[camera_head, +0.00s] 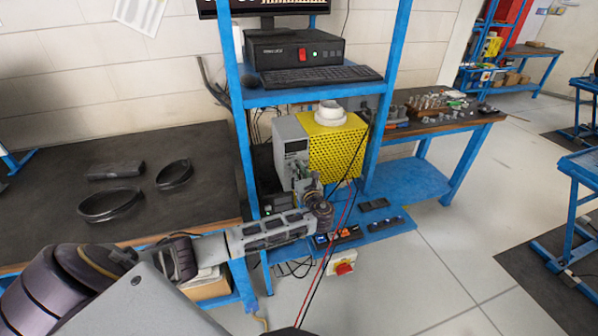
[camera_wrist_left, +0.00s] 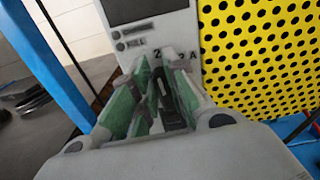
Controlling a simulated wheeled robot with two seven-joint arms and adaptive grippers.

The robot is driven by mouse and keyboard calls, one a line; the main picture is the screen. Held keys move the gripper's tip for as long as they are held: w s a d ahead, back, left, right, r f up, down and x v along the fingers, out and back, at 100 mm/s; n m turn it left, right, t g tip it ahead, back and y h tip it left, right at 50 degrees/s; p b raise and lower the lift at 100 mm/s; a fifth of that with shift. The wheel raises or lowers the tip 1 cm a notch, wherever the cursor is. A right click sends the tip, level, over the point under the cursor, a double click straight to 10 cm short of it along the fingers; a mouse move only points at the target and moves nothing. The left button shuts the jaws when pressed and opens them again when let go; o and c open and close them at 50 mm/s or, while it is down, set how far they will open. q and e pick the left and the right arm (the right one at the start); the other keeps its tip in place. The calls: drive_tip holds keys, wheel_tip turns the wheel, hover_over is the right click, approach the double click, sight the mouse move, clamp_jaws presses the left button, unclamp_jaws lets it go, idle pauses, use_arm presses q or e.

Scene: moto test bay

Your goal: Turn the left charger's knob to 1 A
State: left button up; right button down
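The charger is a box with a grey front (camera_head: 292,140) and a yellow perforated side (camera_head: 337,146), on the blue rack's middle shelf. Its grey front also shows in the left wrist view (camera_wrist_left: 148,38), with a "2" and an "A" printed above the knob. The black knob (camera_wrist_left: 171,108) shows between my left gripper's fingers (camera_wrist_left: 160,92). The fingers, with green pads, stand apart on either side of it; I cannot tell whether they touch it. In the head view my left gripper (camera_head: 301,178) is at the charger's front and hides the knob. The knob's setting is not readable. My right gripper is not in view.
A white roll (camera_head: 330,113) sits on the charger. Red and black cables (camera_head: 333,235) hang in front, close to my left arm. Blue rack posts (camera_head: 241,130) flank the shelf. Small dark devices (camera_head: 338,236) lie on the lower shelf. A dark workbench (camera_head: 130,215) stands at the left.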

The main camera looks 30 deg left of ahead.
use_arm(q)
drive_tip(key=shift+f+n, duration=0.1)
drive_tip(key=shift+n, duration=0.3)
clamp_jaws()
drive_tip(key=n+b, duration=0.1)
drive_tip(key=n, duration=0.1)
drive_tip(key=n+b, duration=0.1)
drive_tip(key=n, duration=0.2)
drive_tip(key=s+n+b, duration=0.1)
drive_tip(key=n, duration=0.1)
drive_tip(key=shift+a+f+n, duration=0.3)
drive_tip(key=shift+a, duration=0.1)
drive_tip(key=o, duration=0.8)
unclamp_jaws()
